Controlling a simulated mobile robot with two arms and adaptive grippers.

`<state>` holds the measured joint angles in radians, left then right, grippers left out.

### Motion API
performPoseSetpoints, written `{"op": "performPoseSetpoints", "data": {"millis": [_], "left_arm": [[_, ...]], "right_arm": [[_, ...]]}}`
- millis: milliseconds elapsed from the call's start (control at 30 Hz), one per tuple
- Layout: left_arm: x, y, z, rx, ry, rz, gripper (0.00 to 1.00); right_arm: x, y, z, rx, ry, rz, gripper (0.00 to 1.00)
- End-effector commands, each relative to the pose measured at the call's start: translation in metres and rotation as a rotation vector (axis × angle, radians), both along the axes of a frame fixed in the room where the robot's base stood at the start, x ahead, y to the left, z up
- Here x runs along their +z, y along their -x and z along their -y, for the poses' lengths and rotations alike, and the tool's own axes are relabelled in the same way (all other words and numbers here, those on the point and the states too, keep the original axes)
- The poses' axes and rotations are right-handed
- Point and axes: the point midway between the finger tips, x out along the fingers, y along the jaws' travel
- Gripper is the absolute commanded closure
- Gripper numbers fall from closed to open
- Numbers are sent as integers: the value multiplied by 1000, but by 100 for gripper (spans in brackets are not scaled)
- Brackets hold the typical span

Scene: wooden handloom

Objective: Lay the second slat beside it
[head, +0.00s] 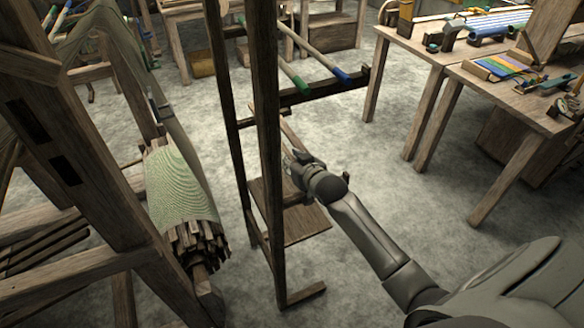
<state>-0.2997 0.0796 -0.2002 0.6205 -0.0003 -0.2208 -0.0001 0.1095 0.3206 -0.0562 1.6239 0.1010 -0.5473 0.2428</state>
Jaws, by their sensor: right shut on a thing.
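My right gripper (291,170) reaches in from the lower right and is shut on a thin wooden slat (291,131). The slat slants up and away from the fingers, just right of a dark upright post. The fingertips are small and partly hidden beside the post. A cloth roll (180,190) with green patterned fabric hangs on the loom at left, apart from the gripper. Several wooden slat ends (200,245) stick out around its lower end. I cannot tell which is the first slat. My left gripper is not in view.
A dark rack post (265,110) stands between the gripper and the roll. Its crossbar (322,92) carries blue- and green-ended rods, and a low board (300,226) lies beneath the hand. The loom frame (85,150) fills the left. A workbench (460,62) stands at right; the floor between is clear.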

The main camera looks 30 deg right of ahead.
Motion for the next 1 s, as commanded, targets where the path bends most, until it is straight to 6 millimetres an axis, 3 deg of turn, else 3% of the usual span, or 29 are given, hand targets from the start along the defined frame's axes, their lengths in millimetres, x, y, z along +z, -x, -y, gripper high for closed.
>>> {"op": "performPoseSetpoints", "data": {"millis": [233, 600, 633, 700, 800, 1000], "left_arm": [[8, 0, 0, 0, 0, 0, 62], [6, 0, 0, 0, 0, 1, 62], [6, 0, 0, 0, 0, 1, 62], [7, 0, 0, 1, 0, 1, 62], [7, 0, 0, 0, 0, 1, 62], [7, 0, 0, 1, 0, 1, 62]], "right_arm": [[-28, -1, -1, -1, -2, -2, 100], [-34, -1, 0, 0, -1, 0, 100], [-34, 0, 0, 0, -1, -1, 72], [-33, 0, 0, 0, -1, -1, 62], [-33, 0, 0, 0, -1, -1, 52], [-33, 0, 0, 0, -1, -1, 52]]}}
